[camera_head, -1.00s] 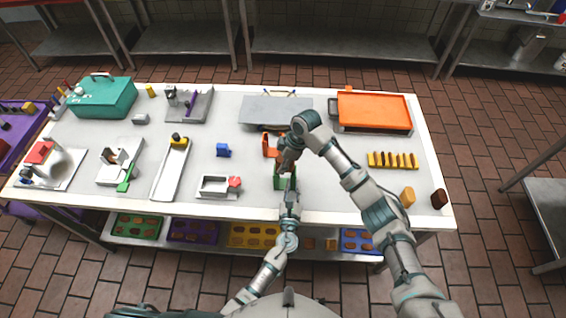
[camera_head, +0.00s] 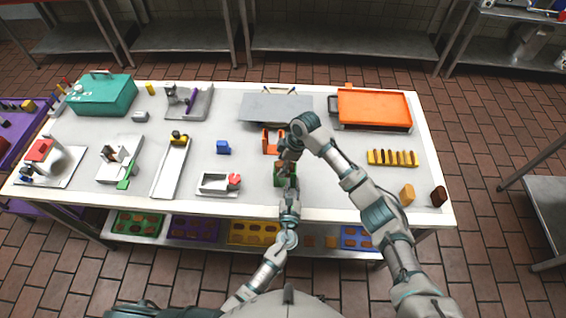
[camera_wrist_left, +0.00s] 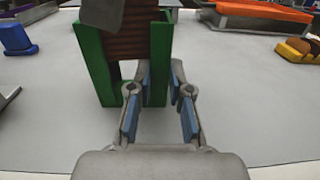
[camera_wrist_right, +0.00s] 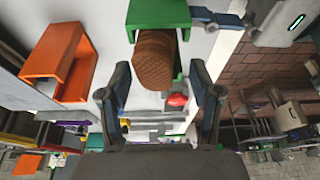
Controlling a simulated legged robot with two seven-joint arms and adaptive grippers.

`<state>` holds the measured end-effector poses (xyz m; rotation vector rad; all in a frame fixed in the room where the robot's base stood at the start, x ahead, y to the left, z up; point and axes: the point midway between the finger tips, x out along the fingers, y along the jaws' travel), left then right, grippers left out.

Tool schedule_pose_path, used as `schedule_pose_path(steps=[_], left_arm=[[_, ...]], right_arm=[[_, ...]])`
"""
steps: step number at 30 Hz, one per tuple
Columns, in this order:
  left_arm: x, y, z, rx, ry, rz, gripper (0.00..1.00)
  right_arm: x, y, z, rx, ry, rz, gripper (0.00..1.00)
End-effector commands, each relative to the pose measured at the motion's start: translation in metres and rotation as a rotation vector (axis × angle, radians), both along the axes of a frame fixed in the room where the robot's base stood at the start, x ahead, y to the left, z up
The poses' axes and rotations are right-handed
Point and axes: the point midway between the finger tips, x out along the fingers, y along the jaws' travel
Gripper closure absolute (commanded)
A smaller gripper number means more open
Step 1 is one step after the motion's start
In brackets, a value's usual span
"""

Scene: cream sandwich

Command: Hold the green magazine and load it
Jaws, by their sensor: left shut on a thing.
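The green magazine (camera_head: 279,181) stands upright near the front middle of the table. In the left wrist view its tall green walls (camera_wrist_left: 92,62) flank a stack of brown ridged biscuits (camera_wrist_left: 131,46). My left gripper (camera_wrist_left: 160,78) is shut on the right-hand wall of the magazine. My right gripper (camera_wrist_right: 160,85) is open above the magazine. In the right wrist view a brown biscuit (camera_wrist_right: 154,62) shows between its spread fingers, apart from both, at the open green top (camera_wrist_right: 158,12). My arms partly hide the magazine in the head view.
An orange magazine (camera_head: 267,141) stands just behind the green one. A white tray with a red part (camera_head: 213,184) and a blue block (camera_head: 223,147) lie to the left. A yellow rack of biscuits (camera_head: 392,158) lies right. Table between is clear.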

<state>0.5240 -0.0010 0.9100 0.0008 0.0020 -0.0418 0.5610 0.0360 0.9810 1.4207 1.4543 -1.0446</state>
Motion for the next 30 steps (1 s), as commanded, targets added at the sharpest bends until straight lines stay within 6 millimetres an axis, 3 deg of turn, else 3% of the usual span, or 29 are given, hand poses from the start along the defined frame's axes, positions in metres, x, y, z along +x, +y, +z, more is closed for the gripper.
schedule_pose_path(steps=[11, 15, 23, 30], left_arm=[[0.000, 0.000, 0.000, -0.001, -0.001, 0.000, 1.00], [0.000, 0.000, 0.000, 0.000, -0.001, 0.000, 1.00], [0.000, 0.000, 0.000, 0.000, -0.001, 0.000, 1.00], [0.000, 0.000, 0.000, 0.000, -0.001, 0.000, 1.00]], right_arm=[[0.000, 0.000, 0.008, 0.000, -0.002, 0.000, 0.35], [0.003, -0.001, 0.023, -0.002, 0.001, 0.001, 0.35], [0.002, 0.000, 0.081, 0.001, -0.001, 0.004, 0.35], [0.005, -0.028, 0.106, -0.018, -0.011, -0.332, 0.35]])
